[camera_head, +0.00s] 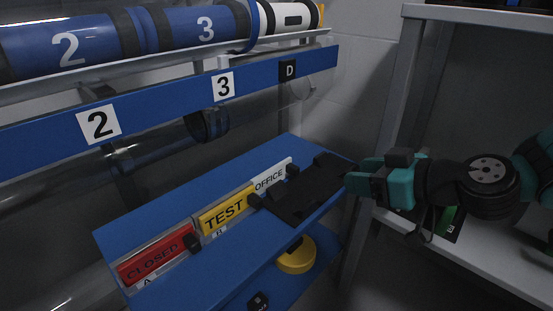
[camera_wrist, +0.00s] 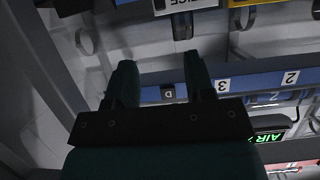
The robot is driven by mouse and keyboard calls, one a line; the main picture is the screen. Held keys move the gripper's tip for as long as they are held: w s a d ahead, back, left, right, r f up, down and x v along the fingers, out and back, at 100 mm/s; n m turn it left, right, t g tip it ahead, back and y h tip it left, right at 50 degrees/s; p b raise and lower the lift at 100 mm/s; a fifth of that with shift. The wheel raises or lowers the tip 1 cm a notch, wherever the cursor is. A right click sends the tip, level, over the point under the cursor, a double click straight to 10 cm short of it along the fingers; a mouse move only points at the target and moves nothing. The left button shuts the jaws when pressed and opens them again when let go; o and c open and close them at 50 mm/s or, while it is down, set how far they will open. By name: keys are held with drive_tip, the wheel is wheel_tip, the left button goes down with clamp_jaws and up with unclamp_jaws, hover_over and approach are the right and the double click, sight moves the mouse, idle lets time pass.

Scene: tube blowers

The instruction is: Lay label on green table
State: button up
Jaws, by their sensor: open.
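Several labels stand in a row on a blue shelf (camera_head: 150,228): a red CLOSED label (camera_head: 155,257), a yellow TEST label (camera_head: 226,211) and a white OFFICE label (camera_head: 270,177). Parts of white and yellow labels also show upside down at the top of the wrist view. My gripper (camera_head: 360,177) is teal, open and appears empty, at the right end of the blue shelf beside a black holder (camera_head: 305,190). Its two fingers (camera_wrist: 160,68) are spread in the wrist view. I cannot make out a green table; a small green patch (camera_head: 446,222) shows behind my arm.
Blue tubes (camera_head: 110,40) numbered 2 and 3 lie above a blue rail (camera_head: 160,100) at the upper left. A yellow round object (camera_head: 296,258) sits on the lower blue shelf. A grey rack (camera_head: 470,255) stands at right. A lit green AIR sign (camera_wrist: 268,136) shows in the wrist view.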

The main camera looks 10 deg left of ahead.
drive_tip(key=p, duration=0.5)
approach(298, 171)
drive_tip(key=x, duration=0.4)
drive_tip(key=p+x, duration=0.3)
drive_tip(key=x, duration=0.1)
drive_tip(key=shift+w+a, duration=0.1)
drive_tip(key=shift+a, duration=0.15)
drive_tip(key=shift+w+a+f, duration=0.25)
drive_tip(key=shift+w+a, duration=0.05)
clamp_jaws()
